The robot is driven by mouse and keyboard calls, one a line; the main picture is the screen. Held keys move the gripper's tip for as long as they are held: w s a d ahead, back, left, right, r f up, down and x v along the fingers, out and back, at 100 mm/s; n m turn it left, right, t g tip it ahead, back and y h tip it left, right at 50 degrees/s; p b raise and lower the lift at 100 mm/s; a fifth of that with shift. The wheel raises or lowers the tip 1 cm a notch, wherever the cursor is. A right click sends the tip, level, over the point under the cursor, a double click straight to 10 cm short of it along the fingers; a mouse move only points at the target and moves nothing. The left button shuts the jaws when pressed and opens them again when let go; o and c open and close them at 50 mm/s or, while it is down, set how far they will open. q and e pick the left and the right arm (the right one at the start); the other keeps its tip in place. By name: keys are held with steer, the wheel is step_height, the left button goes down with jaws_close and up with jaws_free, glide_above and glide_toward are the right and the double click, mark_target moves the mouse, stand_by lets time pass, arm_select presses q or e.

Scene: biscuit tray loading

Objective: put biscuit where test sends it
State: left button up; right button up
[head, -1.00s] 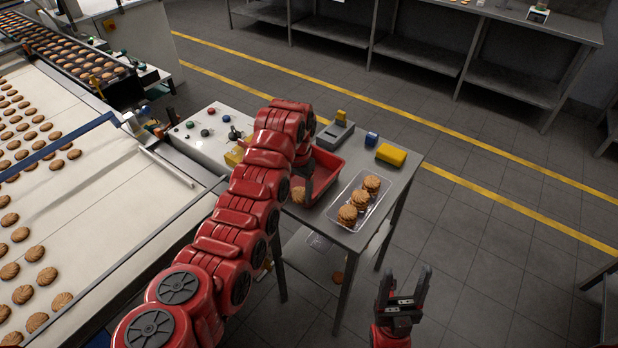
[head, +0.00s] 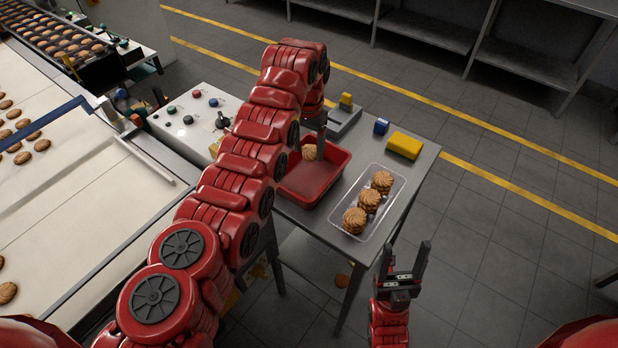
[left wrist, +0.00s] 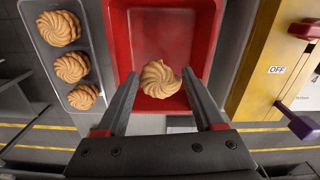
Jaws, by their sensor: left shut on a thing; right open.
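A round swirled biscuit (head: 310,153) is held in my left gripper (head: 317,140), over the far part of the red tray (head: 312,200). In the left wrist view the biscuit (left wrist: 160,80) sits between the two fingertips, with the red tray floor (left wrist: 165,40) behind it. I cannot tell how high it is above that floor. A clear tray (head: 350,228) on the table holds several stacked or single swirled biscuits in a row of three places. My right gripper (head: 403,262) is open and empty, off the table's near right side.
On the table (head: 408,180) stand a grey device with a yellow top (head: 345,108), a small blue block (head: 381,127) and a yellow block (head: 405,146). A control box with buttons (head: 190,118) is at left. A conveyor with biscuits (head: 80,190) lies further left.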

arm_select(q)
steer(key=p, duration=0.3)
glide_above(308, 180)
steer(key=f, duration=0.5)
steer(key=shift+s+f, duration=0.1)
steer(key=shift+s, duration=0.1)
steer(key=shift+f, duration=0.4)
steer(key=shift+w+f, duration=0.15)
steer(key=shift+f, duration=1.9)
steer(key=shift+b, duration=0.3)
steer(key=o, duration=0.4)
steer(key=shift+f, duration=0.15)
steer(key=shift+c, duration=0.2)
steer(key=o, duration=0.4)
steer(key=shift+o, duration=0.2)
